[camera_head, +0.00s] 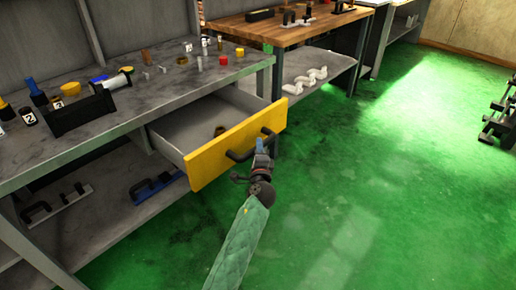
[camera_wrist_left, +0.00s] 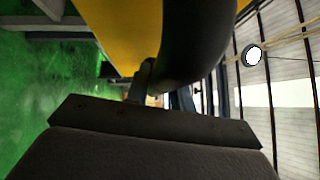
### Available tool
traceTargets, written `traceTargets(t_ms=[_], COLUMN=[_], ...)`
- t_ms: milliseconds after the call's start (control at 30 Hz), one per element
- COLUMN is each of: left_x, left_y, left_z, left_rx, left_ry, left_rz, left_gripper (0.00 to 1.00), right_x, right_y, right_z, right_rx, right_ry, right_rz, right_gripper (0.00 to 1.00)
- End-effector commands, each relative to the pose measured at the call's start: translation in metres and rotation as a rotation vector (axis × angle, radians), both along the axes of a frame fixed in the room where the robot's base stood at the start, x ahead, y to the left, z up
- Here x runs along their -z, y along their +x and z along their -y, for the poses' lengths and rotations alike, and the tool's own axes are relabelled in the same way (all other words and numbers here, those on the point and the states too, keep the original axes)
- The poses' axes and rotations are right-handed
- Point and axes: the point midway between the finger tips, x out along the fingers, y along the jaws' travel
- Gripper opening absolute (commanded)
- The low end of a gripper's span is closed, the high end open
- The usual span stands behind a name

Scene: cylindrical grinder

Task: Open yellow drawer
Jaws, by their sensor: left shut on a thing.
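The yellow drawer (camera_head: 215,157) under the grey workbench is pulled out, and its grey inside shows with a small reddish-brown thing (camera_head: 219,131) in it. A black bar handle (camera_head: 241,155) runs across its yellow front. My left gripper (camera_head: 262,148) is at the handle and shut on it; its fingertips are small and partly hidden in the head view. In the left wrist view the dark handle (camera_wrist_left: 195,45) looms close in front of the yellow drawer front (camera_wrist_left: 110,25). My right gripper is not in view.
The workbench top (camera_head: 150,98) carries a black holder (camera_head: 80,112), bottles and several small parts. A lower shelf (camera_head: 105,200) holds a blue tool (camera_head: 152,187). A wooden-topped table (camera_head: 285,30) stands behind.

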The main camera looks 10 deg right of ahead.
Motion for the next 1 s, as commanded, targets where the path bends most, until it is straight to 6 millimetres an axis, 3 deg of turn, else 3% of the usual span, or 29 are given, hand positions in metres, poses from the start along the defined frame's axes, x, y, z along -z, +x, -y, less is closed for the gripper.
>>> traceTargets(t_ms=[33,100,133,467,1000], left_x=[0.002,0.002,0.001,0.001,0.011], left_y=[0.000,0.000,0.000,-0.002,-0.068], left_z=[-0.001,-0.001,-0.001,-0.001,-0.009], left_rx=[0.000,0.000,0.000,0.000,0.000], left_ry=[0.001,0.001,0.001,0.000,0.000], left_rz=[-0.002,-0.002,-0.002,-0.001,-0.002], left_gripper=[0.29,0.43,0.45,0.45,0.45], right_x=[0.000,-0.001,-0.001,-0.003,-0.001], right_y=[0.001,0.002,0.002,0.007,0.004], right_z=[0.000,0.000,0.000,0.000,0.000], right_rx=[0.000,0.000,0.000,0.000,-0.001], right_ry=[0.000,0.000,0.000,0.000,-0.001], right_rz=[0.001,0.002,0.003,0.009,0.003], right_gripper=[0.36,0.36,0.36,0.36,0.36])
